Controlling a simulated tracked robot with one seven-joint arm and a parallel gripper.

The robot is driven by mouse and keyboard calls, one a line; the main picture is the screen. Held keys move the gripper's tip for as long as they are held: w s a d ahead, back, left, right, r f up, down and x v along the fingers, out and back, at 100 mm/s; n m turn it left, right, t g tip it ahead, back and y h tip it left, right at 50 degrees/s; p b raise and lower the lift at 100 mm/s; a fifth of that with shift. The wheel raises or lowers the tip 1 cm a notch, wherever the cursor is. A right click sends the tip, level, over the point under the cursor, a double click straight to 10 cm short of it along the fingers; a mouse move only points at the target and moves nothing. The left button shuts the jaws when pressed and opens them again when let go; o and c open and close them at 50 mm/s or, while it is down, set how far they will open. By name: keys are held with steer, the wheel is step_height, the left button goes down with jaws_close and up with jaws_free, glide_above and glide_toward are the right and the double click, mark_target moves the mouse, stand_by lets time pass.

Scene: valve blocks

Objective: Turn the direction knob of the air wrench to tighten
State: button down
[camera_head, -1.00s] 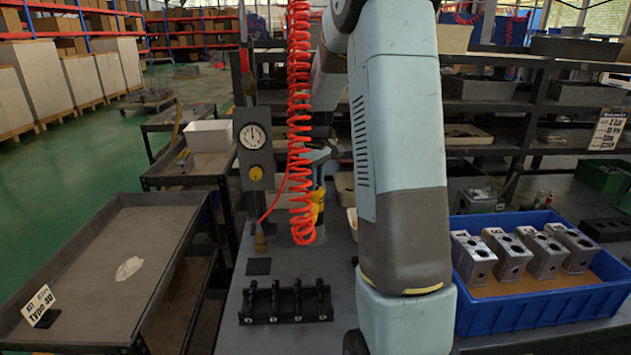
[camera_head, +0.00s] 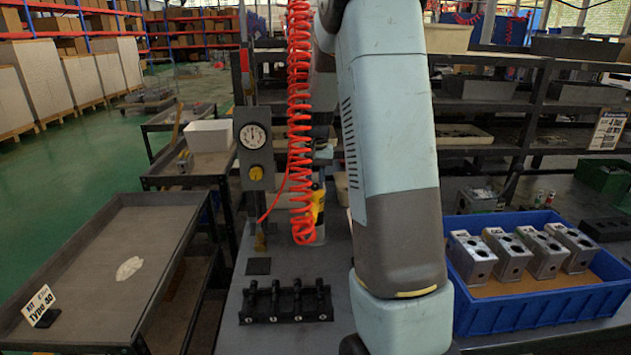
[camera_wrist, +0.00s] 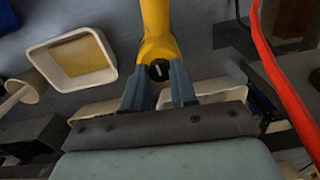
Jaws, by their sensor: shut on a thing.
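The yellow air wrench (camera_wrist: 157,22) reaches down from the top of the wrist view. At its near end is a round black direction knob (camera_wrist: 158,70) with a pale mark, which looks tilted slightly off upright. My gripper (camera_wrist: 158,80) has a blue finger on each side of the knob and is shut on it. In the head view a bit of the yellow wrench (camera_head: 318,205) shows behind the red coiled hose (camera_head: 301,120). My arm hides much of the bench there, and my gripper is mostly hidden in that view.
A blue crate (camera_head: 540,310) with several metal valve blocks stands at the right. A black rack (camera_head: 286,303) sits on the bench front. A gauge (camera_head: 252,137) stands left of the hose. In the wrist view, a white tray (camera_wrist: 110,79) lies left and the red hose (camera_wrist: 275,75) passes right.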

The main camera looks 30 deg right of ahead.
mark_target(316, 185)
steer(key=shift+m, duration=1.6)
steer(key=c, duration=0.9)
jaws_free()
step_height(316, 185, up, 14)
steer(key=shift+s+d+f, duration=0.1)
steer(key=shift+s+f, duration=0.05)
